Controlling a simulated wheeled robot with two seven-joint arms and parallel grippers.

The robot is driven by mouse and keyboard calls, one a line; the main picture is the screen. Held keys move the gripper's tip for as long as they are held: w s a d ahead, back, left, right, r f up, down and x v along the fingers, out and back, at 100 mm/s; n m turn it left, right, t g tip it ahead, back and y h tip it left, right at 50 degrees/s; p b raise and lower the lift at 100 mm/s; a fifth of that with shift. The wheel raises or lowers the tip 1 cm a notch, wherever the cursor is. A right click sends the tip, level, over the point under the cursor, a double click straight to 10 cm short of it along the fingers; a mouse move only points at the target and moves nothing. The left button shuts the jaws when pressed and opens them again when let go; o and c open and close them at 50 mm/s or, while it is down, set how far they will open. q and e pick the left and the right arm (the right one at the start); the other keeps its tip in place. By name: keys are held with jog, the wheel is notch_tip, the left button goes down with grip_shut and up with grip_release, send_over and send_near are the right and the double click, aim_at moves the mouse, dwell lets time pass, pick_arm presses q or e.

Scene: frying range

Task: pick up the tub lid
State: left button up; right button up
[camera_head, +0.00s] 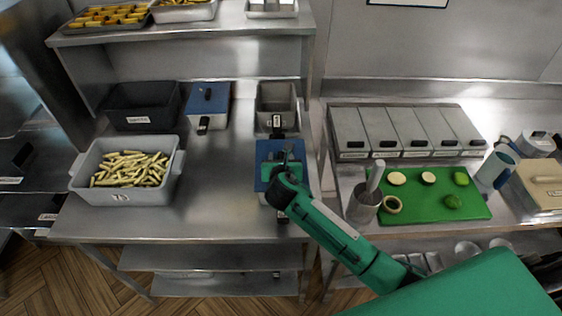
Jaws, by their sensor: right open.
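A blue tub lid (264,152) lies on a small tub on the steel table, in front of an open grey tub. My right gripper (284,160) is over this lid and hides much of it. Its jaws are open, but whether they touch the lid or its handle is hidden. My left gripper is not in view.
A grey bin of cut fries (93,163) stands at the left, with a black bin (142,104) behind it. An open grey tub (277,98) stands behind the front lid. A green cutting board (455,205) and a metal cup (363,205) stand right.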

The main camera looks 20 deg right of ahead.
grip_shut()
jog(key=shift+r, duration=0.1)
